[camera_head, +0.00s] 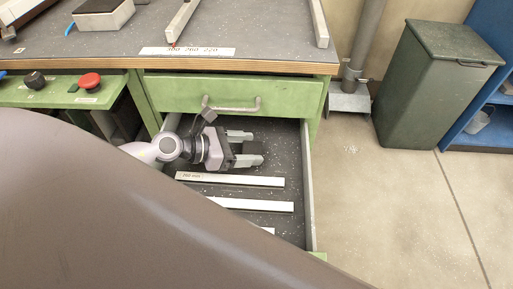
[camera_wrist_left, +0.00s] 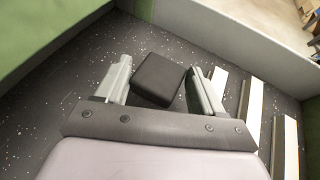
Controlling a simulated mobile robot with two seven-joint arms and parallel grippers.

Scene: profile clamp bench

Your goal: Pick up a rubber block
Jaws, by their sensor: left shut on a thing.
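A black rubber block (camera_wrist_left: 157,80) lies between the two grey fingers of my left gripper (camera_wrist_left: 160,68) in the left wrist view. The gripper is shut on it, and the block sits slightly turned between the fingers. In the head view my left gripper (camera_head: 252,148) reaches into the open drawer, near its back, and the block (camera_head: 250,147) shows as a dark patch between the fingers. I cannot tell whether the block touches the drawer floor. My right gripper is not in view.
White profile strips (camera_head: 230,179) lie in the open drawer (camera_head: 309,190) beside the gripper. The green drawer front with a handle (camera_head: 232,106) is above, below the bench top (camera_head: 250,35). A green bin (camera_head: 435,85) stands on the floor at right. My own large brown body part hides the lower left.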

